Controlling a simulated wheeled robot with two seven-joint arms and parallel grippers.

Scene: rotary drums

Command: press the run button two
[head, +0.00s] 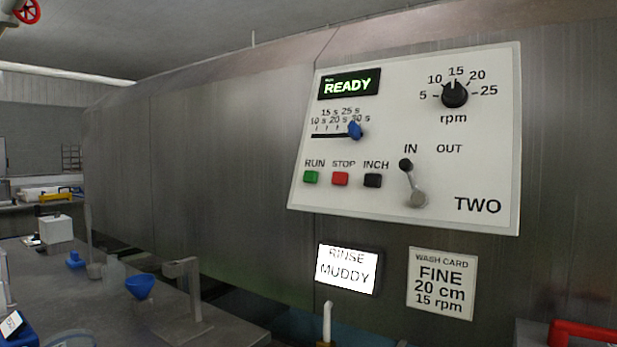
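The control panel (400,137) marked TWO is a pale plate on the grey metal drum housing, in the head view right of the middle. Its green RUN button (311,177) is at the lower left, beside the red STOP button (340,179) and the black INCH button (372,180). The display (349,84) reads READY. The blue slider (355,130) sits at the right end of its scale. The rpm knob (454,94) points near 15. The lever (408,180) has its black knob at IN. Neither of my grippers is in view.
Below the panel are a lit sign (348,269) reading RINSE MUDDY and a wash card (442,283) reading FINE 20 cm 15 rpm. A grey bench at left holds a blue funnel (140,286) and a metal stand (186,290). A red object (580,334) is at lower right.

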